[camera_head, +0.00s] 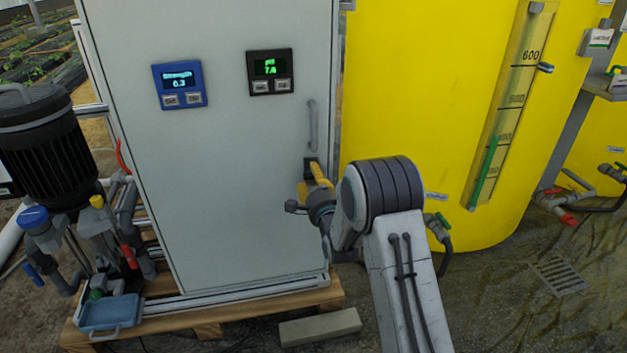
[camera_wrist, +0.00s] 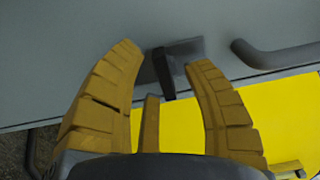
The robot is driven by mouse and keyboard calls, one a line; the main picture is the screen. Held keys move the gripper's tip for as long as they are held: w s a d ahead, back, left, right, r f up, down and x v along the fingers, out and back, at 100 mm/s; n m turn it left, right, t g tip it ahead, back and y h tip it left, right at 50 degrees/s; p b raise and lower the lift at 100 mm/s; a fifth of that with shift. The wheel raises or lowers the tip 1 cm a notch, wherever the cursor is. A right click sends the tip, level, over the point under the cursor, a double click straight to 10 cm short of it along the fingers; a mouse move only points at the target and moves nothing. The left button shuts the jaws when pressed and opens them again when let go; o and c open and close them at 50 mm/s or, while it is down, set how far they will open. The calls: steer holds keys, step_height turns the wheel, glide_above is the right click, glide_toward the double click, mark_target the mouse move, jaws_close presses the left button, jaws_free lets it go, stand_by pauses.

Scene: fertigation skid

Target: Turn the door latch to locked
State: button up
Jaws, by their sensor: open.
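The grey cabinet door (camera_head: 220,150) fills the left middle of the head view. Its small dark latch (camera_head: 309,162) sits near the right edge, below the vertical handle (camera_head: 312,125), and is partly hidden by my gripper (camera_head: 316,178). In the wrist view, the dark latch lever (camera_wrist: 164,76) projects from its mounting plate (camera_wrist: 188,47) between the tips of my gripper (camera_wrist: 163,56). The yellow fingers are spread on either side of the lever, with gaps visible. I cannot tell contact or the latch's exact angle.
Two small displays (camera_head: 179,86) (camera_head: 270,71) are on the door. A yellow tank (camera_head: 420,100) stands at the right of the cabinet. A black pump motor (camera_head: 45,150) and pipes stand at the left. A grey block (camera_head: 320,327) lies on the floor.

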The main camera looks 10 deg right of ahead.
steer(key=shift+w, duration=0.5)
jaws_close()
stand_by(0.3)
